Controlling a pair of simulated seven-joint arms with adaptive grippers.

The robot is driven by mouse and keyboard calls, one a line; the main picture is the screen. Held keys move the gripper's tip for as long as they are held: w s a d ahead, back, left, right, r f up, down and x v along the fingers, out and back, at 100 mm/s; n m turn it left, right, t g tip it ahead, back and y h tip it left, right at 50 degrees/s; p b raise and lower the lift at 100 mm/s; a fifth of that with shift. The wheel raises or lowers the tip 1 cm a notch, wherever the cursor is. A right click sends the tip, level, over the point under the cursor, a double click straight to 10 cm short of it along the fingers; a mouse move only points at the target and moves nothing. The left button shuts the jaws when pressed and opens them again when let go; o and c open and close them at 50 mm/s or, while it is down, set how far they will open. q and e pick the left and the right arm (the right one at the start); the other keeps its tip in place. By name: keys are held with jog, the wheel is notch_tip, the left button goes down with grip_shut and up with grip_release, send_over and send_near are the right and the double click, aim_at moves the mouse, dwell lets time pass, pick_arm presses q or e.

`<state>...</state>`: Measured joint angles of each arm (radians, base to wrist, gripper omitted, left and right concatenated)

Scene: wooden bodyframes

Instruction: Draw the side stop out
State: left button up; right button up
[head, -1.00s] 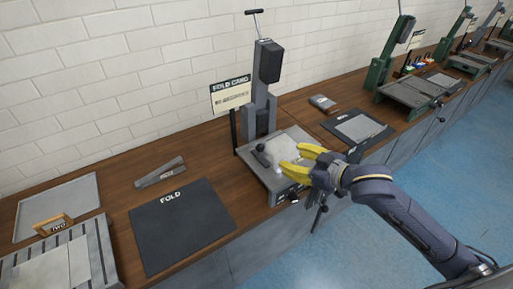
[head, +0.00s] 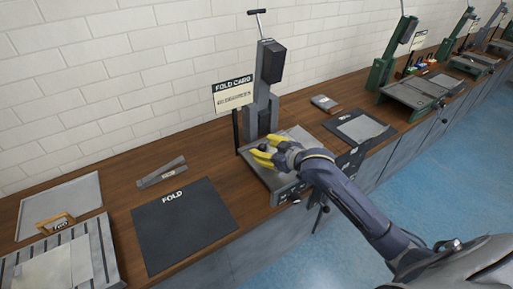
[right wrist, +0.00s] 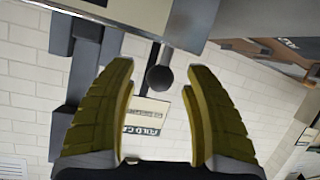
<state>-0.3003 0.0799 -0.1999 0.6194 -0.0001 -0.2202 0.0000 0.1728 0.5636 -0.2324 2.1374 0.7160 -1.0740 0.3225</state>
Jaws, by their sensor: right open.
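The grey machine bed (head: 266,178) carries a small dark knob (head: 262,148), which I take for the side stop. In the right wrist view the round dark knob (right wrist: 160,79) on its short stem shows between my fingers, below the bed's grey edge (right wrist: 130,14). My right gripper (head: 257,158) has yellow fingers and is over the bed beside the knob. In the wrist view the gripper (right wrist: 158,75) is open, with a gap on both sides of the knob. My left gripper is not in view.
The tall press column (head: 268,75) and the fold card sign (head: 233,95) stand behind the bed. A black fold mat (head: 185,225) lies to the left. A dark mat with a grey sheet (head: 361,127) lies to the right. Bare wood (head: 215,160) lies between.

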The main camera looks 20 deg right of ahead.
jog(key=shift+w+a+f, duration=0.2)
jog(key=shift+w, duration=0.25)
jog(key=shift+c, duration=0.4)
grip_shut()
